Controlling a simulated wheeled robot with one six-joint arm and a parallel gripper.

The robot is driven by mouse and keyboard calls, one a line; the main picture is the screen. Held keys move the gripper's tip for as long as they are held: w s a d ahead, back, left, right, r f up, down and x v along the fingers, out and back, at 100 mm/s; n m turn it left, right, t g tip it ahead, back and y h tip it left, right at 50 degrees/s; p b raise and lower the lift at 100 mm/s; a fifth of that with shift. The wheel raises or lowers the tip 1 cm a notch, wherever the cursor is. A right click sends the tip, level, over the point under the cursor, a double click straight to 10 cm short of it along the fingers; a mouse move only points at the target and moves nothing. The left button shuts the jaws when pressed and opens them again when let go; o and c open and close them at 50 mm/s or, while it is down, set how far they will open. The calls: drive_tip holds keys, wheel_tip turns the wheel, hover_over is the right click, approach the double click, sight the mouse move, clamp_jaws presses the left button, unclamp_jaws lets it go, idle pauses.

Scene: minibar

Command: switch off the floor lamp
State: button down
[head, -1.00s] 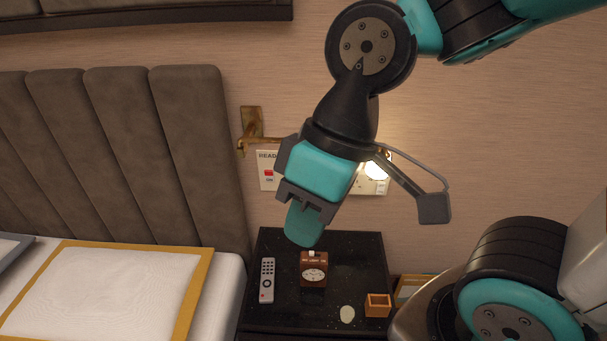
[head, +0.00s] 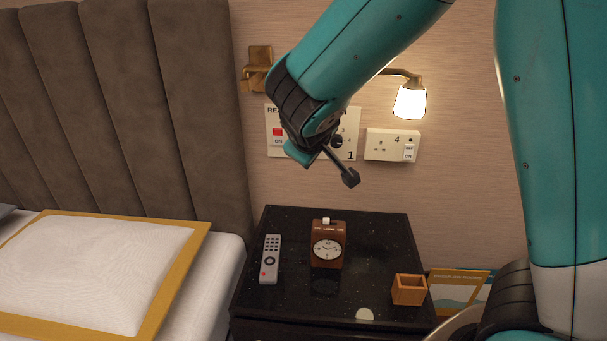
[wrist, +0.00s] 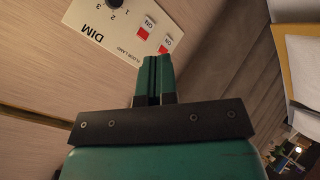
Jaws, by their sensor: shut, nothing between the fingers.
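A cream wall panel (head: 343,147) hangs above the nightstand, partly hidden behind my arm; it also shows in the wrist view (wrist: 105,30). In the wrist view it carries the words "DIM" and "FLOOR LAMP", a black dial (wrist: 87,4), and two red-and-white rocker switches, one upper (wrist: 146,27) and one lower (wrist: 166,44). My gripper (wrist: 159,58) is shut and empty, with its fingertips just below the lower rocker in the picture; I cannot tell whether they touch. In the head view my wrist covers part of the panel. No floor lamp is in view.
A lit wall lamp (head: 410,101) and a socket plate (head: 392,145) are on the wall at the right. The nightstand (head: 290,310) below holds a remote (head: 270,259), a brown clock (head: 328,243) and a small wooden box (head: 409,290). A padded headboard (head: 190,110) stands left.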

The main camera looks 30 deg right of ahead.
drive_tip(key=w+f+n+t+h+b, duration=0.5)
drive_tip(key=w+f+n+t+b, duration=0.1)
drive_tip(key=b, duration=0.7)
wheel_tip(320, 180, down, 4)
drive_tip(key=shift+w+d+r+t+h+b, duration=0.2)
drive_tip(key=shift+w+d+t+h+b, duration=0.15)
drive_tip(key=shift+w+t, duration=0.55)
drive_tip(key=shift+w, duration=0.2)
drive_tip(key=p+x, duration=1)
drive_tip(key=x, duration=0.4)
drive_tip(key=shift+f+p, duration=0.25)
drive_tip(key=shift+p, duration=0.1)
